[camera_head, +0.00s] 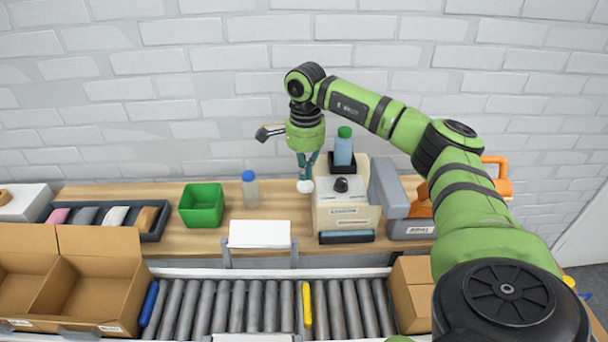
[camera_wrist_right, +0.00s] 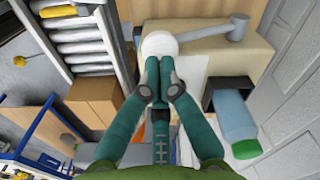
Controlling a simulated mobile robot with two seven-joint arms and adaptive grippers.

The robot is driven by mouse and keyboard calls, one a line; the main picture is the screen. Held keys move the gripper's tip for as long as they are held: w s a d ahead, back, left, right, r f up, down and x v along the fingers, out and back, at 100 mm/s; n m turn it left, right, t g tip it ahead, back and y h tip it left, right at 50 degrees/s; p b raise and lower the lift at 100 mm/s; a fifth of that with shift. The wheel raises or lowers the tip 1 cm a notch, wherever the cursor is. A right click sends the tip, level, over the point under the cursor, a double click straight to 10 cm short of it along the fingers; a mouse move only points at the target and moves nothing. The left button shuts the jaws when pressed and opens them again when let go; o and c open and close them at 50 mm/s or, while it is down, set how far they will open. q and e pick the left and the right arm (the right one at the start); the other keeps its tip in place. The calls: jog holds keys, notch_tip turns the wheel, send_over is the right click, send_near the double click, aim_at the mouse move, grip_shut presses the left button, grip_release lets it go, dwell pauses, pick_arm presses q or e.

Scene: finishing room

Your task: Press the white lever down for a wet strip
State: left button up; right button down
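The beige dispenser (camera_head: 345,215) stands on the wooden bench, right of centre, with a dark bar along its front. The white lever end (camera_head: 305,186) is a round knob at its left side; in the right wrist view the white knob (camera_wrist_right: 158,44) sits on a grey arm running to the right. My right gripper (camera_head: 306,172) points down over the knob. In the right wrist view the fingertips (camera_wrist_right: 158,66) are together, empty, at the knob's edge; whether they touch it I cannot tell. No strip shows at the dispenser's front. My left gripper is out of view.
A blue bottle with a green cap (camera_head: 343,147) stands in a black holder behind the dispenser. A grey unit (camera_head: 392,195) adjoins it on the right. A white-topped stand (camera_head: 260,234), green bin (camera_head: 202,205) and clear bottle (camera_head: 250,189) are left. A roller conveyor (camera_head: 235,305) runs in front.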

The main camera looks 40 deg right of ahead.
aim_at(306, 185)
jog(key=shift+f+b, duration=0.6)
jog(key=shift+f, duration=0.85)
jog(key=shift+s+f, duration=0.1)
jog(key=shift+f, duration=0.05)
jog(key=shift+a+f+b, duration=0.1)
jog(key=shift+b, duration=0.2)
jog(key=shift+s+a+f, duration=0.1)
jog(key=shift+s+f, duration=0.1)
jog(key=shift+f, duration=0.3)
jog(key=shift+s+a+f+b, duration=0.15)
jog(key=shift+s+f+b, duration=0.05)
jog(key=shift+f+b, duration=0.25)
dwell(0.3)
